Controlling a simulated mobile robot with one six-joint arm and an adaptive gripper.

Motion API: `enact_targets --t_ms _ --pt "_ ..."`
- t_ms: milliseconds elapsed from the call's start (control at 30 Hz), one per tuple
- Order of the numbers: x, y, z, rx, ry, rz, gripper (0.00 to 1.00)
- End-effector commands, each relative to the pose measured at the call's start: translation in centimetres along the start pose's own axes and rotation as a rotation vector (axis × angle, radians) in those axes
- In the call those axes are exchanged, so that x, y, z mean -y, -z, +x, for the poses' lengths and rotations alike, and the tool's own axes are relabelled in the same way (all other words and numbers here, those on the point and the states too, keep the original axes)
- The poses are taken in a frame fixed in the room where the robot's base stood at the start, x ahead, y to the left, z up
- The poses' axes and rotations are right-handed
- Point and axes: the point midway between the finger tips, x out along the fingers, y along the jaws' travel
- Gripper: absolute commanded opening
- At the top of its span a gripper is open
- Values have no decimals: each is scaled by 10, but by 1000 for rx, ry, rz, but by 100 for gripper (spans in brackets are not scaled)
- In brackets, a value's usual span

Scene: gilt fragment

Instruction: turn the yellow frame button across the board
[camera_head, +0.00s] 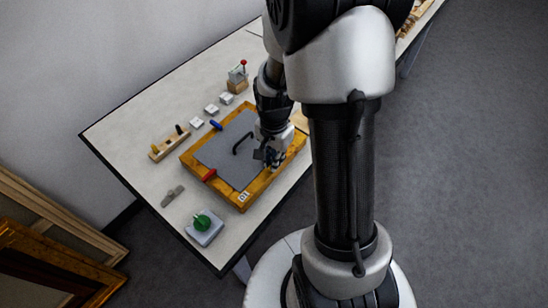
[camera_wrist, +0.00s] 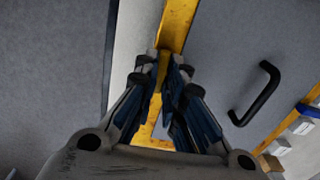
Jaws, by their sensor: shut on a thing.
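A golden picture frame (camera_head: 223,197) lies on the table around a grey board (camera_head: 222,152) with a black handle (camera_head: 240,143). A blue button (camera_head: 216,125) sits at its far left side and a red button (camera_head: 209,175) at its near left side. My gripper (camera_head: 271,157) is down at the frame's right side. In the wrist view, my fingers (camera_wrist: 164,67) are close together over the golden rail (camera_wrist: 178,22), shut on the yellow button. The button is mostly hidden between the fingers and hard to tell from the rail. The handle (camera_wrist: 256,94) shows on the right.
Left of the frame stand a wooden peg block (camera_head: 169,144), a grey tool (camera_head: 172,196) and a green knob on a grey base (camera_head: 203,224). White blocks (camera_head: 212,109) and a red-knobbed device (camera_head: 238,79) stand behind. Frames (camera_head: 45,240) lean at the lower left.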

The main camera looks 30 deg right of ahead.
Motion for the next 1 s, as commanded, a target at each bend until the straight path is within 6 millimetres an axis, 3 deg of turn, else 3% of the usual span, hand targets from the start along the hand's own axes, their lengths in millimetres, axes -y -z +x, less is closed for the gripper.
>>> enact_targets --t_ms 267,1000 --pt "0 0 -1 0 0 -158 0" --pt "0 0 -1 -1 0 -854 0"
